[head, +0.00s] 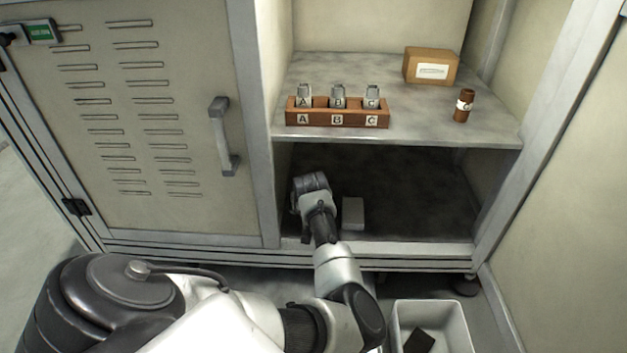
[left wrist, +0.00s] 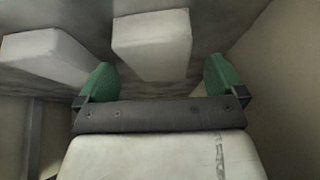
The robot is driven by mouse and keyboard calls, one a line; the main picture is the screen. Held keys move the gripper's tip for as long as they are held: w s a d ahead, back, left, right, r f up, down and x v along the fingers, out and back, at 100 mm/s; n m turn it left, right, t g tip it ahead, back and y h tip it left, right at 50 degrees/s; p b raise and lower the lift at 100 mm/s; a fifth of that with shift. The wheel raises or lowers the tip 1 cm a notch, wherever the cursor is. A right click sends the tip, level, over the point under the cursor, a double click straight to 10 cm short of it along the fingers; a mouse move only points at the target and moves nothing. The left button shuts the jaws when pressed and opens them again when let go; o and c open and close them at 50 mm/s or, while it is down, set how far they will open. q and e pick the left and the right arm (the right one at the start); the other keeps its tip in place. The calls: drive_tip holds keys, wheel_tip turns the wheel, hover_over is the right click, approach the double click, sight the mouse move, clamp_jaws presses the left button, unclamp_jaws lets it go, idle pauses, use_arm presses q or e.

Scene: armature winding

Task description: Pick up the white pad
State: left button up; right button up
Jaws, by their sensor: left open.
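Two pale white blocks show in the left wrist view. One white pad (left wrist: 152,42) is ahead of my left gripper (left wrist: 161,78), roughly in line with the gap between its green fingertips. The other white block (left wrist: 45,58) lies to the left, outside the fingers. My left gripper is open with nothing between its fingertips. In the head view, my left arm reaches into the lower cabinet compartment, and a single pale block (head: 353,213) shows just right of my wrist. I cannot tell which of the two it is. The fingers are hidden there.
The upper shelf (head: 430,122) holds a brown rack (head: 318,119) with several grey pieces lettered A, B and C, a cardboard box (head: 431,67) and a brown cylinder (head: 463,105). A white bin (head: 462,315) with a dark item stands below. The cabinet door (head: 150,150) is at left.

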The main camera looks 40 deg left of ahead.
use_arm(q)
drive_tip(key=shift+b+x, duration=0.5)
drive_tip(key=shift+x, duration=0.35)
drive_tip(key=shift+p, duration=0.35)
drive_tip(key=shift+s+f, duration=0.1)
drive_tip(key=c, duration=1)
